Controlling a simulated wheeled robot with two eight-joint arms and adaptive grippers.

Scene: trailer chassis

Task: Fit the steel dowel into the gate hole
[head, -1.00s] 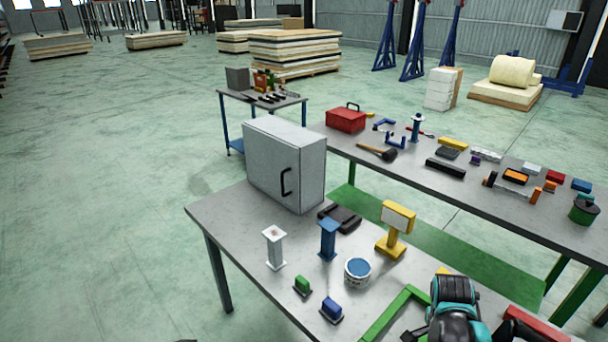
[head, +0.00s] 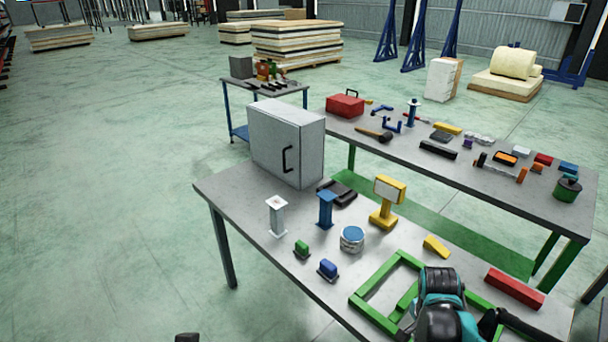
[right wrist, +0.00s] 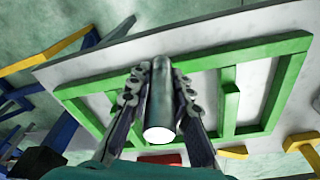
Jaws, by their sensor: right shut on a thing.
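The steel dowel (right wrist: 161,95) is a grey cylinder with a bright near end in the right wrist view. My right gripper (right wrist: 159,78) is shut on it, one finger on each side. The gate is a green rectangular frame with inner bars (right wrist: 90,122), lying on the near table; it also shows in the head view (head: 376,278). The dowel appears in front of the frame's middle, apparently above it. I cannot make out the gate hole. In the head view my right arm covers part of the frame and hides the dowel. My left gripper is not clearly visible.
On the near table (head: 237,195) stand a grey cabinet (head: 285,145), white and blue posts, a tin (head: 352,239), a yellow stand (head: 387,202), and small green and blue blocks. A red bar (head: 514,289) and a yellow piece (head: 437,247) lie beside the gate. A tool-covered table stands behind.

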